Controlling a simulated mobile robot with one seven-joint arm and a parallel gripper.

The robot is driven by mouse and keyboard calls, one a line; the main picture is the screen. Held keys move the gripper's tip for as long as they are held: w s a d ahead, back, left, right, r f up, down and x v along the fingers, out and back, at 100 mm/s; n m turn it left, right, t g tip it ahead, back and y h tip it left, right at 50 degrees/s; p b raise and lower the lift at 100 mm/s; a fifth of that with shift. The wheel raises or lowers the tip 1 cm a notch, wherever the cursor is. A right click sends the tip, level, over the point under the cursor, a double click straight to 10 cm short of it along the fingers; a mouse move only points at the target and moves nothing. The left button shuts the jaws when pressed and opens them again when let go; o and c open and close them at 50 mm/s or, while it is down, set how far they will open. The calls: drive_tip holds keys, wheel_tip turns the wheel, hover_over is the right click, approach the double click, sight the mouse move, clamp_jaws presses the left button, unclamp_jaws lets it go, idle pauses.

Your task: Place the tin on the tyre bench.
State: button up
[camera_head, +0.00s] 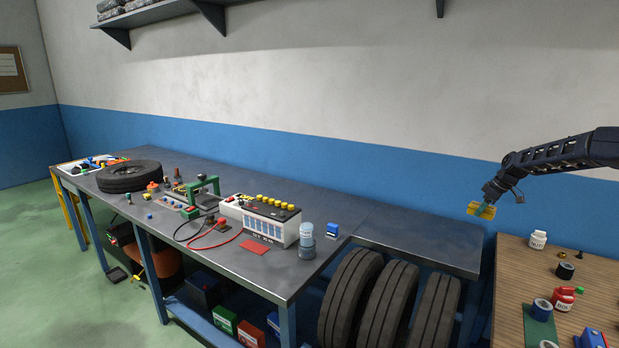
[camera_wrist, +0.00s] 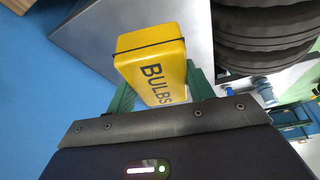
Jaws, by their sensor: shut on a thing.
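The yellow tin (camera_head: 478,211), lettered "BULBS", is held in my gripper (camera_head: 484,206). In the wrist view the tin (camera_wrist: 157,62) sits between the two green fingers of my gripper (camera_wrist: 160,82), which are shut on its sides. The grey metal bench section with tyres under it (camera_head: 420,240) is just left of and below the tin in the head view. Its top (camera_wrist: 185,22) also shows behind the tin in the wrist view. The tin appears in the air, apart from the bench; its exact height cannot be told.
Several upright tyres (camera_head: 390,305) stand under that section, whose top is clear. The long bench at left carries a flat tyre (camera_head: 128,176), a battery (camera_head: 270,222) and small items. A wooden table (camera_head: 510,290) at right holds a white bottle (camera_head: 538,239) and other containers.

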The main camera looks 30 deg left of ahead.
sight(469, 205)
drive_tip(key=a, duration=0.1)
drive_tip(key=s+a+r+n, duration=0.1)
drive_tip(key=a, duration=0.1)
drive_tip(key=a+n, duration=0.1)
drive_tip(key=shift+s+a+r+g, duration=0.3)
drive_tip(key=shift+s+a+g, duration=0.1)
wheel_tip(469, 205, down, 20)
drive_tip(key=shift+f, duration=0.1)
idle(0.3)
drive_tip(key=o, duration=1)
